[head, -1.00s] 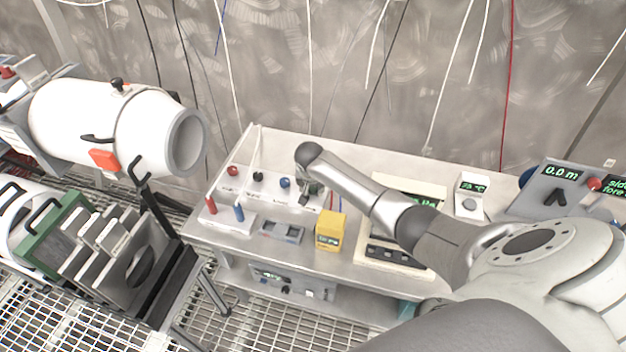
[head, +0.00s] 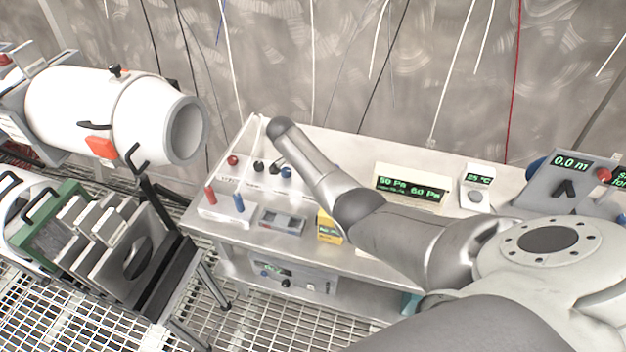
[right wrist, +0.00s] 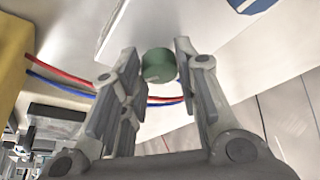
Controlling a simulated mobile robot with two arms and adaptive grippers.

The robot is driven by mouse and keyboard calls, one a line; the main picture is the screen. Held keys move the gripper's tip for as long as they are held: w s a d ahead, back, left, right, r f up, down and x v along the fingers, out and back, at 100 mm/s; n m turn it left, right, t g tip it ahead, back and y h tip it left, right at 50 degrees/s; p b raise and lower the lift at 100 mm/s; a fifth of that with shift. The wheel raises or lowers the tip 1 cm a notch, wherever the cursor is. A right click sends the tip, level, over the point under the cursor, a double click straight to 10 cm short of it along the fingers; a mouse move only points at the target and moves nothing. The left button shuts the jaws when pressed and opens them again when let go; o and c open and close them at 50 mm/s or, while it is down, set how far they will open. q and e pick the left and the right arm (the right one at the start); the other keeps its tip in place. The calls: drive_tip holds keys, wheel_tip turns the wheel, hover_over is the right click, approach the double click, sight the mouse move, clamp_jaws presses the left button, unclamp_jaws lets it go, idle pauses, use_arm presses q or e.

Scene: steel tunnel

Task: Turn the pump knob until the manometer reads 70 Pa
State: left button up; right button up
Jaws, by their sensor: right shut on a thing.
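A green knob (right wrist: 158,65) on a pale panel shows in the right wrist view, between the fingertips of my right gripper (right wrist: 157,62). The gripper is shut on the knob. In the head view my right arm reaches across the bench from the right, and the knob is hidden there. A beige display box (head: 411,188) on the bench, now uncovered, shows 50 Pa and 60 Pa in green digits. My left gripper is in neither view.
Red (head: 232,160) and blue (head: 285,172) knobs stand on the bench's back left. A yellow box (head: 329,228) is partly behind my arm. A 25 °C display (head: 479,178) stands right of the beige box. Red and blue wires (right wrist: 62,75) run beside the gripper.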

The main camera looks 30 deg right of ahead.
drive_tip(key=shift+w+f+m+g+b, duration=0.15)
drive_tip(key=shift+m+g+b, duration=0.35)
drive_tip(key=shift+m+b, duration=0.6)
drive_tip(key=shift+d+m+g+b, duration=0.1)
drive_tip(key=shift+m+g+b, duration=0.2)
drive_tip(key=shift+m+b, duration=0.45)
drive_tip(key=shift+r, duration=0.2)
drive_tip(key=o, duration=1)
